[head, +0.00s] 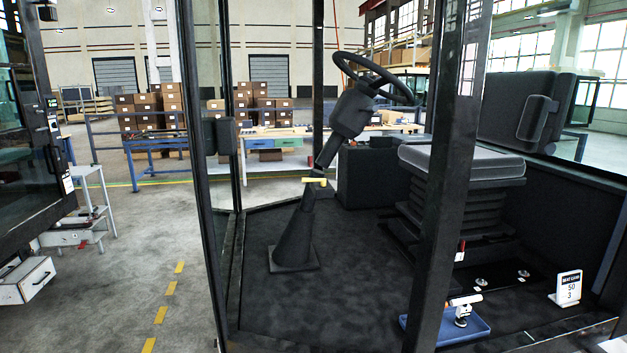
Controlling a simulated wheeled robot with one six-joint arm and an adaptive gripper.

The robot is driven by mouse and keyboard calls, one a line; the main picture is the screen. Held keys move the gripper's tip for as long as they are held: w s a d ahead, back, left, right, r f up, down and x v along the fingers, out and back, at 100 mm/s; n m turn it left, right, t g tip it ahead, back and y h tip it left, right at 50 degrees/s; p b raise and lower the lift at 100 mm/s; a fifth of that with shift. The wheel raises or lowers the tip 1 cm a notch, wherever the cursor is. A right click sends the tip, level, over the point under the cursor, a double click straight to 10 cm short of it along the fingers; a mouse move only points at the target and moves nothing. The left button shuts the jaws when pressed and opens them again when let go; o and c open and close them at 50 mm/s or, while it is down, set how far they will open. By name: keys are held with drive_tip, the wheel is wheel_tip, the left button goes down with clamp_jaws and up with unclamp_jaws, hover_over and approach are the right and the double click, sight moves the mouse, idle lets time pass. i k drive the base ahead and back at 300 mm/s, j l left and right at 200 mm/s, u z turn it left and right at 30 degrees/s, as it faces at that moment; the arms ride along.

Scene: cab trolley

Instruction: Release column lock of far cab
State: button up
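A cab (455,180) with dark posts stands open in front of me. Its steering column (297,225) rises from a boot on the dark floor and leans to the right, with a steering wheel (374,79) on top. A short pale yellow lever (315,180) sticks out crosswise about halfway up the column; it looks like the column lock. It lies about level, and nothing touches it. Another cab (25,150) is cut off at the left edge. I cannot tell from this view which one is the far cab. My gripper is not in view.
A grey seat (460,162) stands right of the column. An aisle with yellow dashes (161,314) is clear at left.

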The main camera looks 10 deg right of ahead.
sight(323, 180)
drive_tip(key=i+u, duration=0.35)
drive_tip(key=i+l+u, duration=0.15)
drive_tip(key=u, duration=0.2)
drive_tip(key=i+l+u, duration=0.2)
drive_tip(key=u, duration=0.15)
